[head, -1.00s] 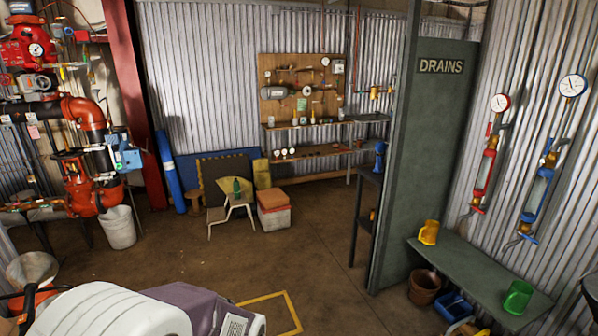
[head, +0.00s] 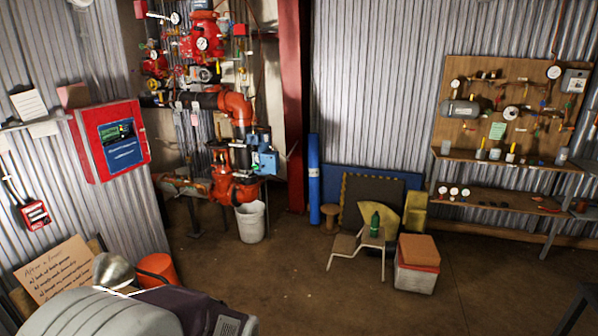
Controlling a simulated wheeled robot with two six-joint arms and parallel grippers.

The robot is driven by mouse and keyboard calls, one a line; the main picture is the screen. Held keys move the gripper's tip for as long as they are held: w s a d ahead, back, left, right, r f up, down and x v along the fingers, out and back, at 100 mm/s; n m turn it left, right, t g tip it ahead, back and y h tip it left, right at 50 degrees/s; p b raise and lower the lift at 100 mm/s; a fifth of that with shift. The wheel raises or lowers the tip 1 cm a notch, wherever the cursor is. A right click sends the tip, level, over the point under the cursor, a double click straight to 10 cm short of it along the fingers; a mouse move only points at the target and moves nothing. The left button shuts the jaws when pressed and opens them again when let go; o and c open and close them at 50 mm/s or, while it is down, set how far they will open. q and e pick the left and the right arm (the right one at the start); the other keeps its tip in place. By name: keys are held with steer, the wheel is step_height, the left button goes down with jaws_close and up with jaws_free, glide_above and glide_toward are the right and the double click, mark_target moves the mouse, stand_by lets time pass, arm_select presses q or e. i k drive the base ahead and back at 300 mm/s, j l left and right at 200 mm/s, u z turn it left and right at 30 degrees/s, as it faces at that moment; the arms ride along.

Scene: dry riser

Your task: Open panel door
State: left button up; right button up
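A red panel box (head: 110,140) with a dark blue front face hangs on the corrugated wall at the left of the head view. Its door looks shut; I cannot make out a handle at this size. Neither of my grippers shows in the view, so I cannot see whether they are open or shut. The panel is some distance ahead and to the left.
Red valves and pipes (head: 215,150) stand past the panel, with a white bucket (head: 250,221) below. A handwritten board (head: 65,275) and an orange bucket (head: 157,269) are at lower left. A chair (head: 362,245) and cooler box (head: 417,265) stand mid-floor.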

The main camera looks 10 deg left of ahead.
mark_target(108, 163)
steer(key=i+j+u, duration=0.25)
steer(key=i, duration=0.3)
steer(key=i+u, duration=0.25)
steer(key=i, duration=0.3)
steer(key=i+l+u, duration=0.1)
steer(key=i+u, duration=0.15)
steer(key=i, duration=0.35)
steer(key=i+l+u, duration=0.15)
steer(key=i+u, duration=0.15)
steer(key=i, duration=0.25)
steer(key=i+l+u, duration=0.25)
steer(key=i, duration=0.3)
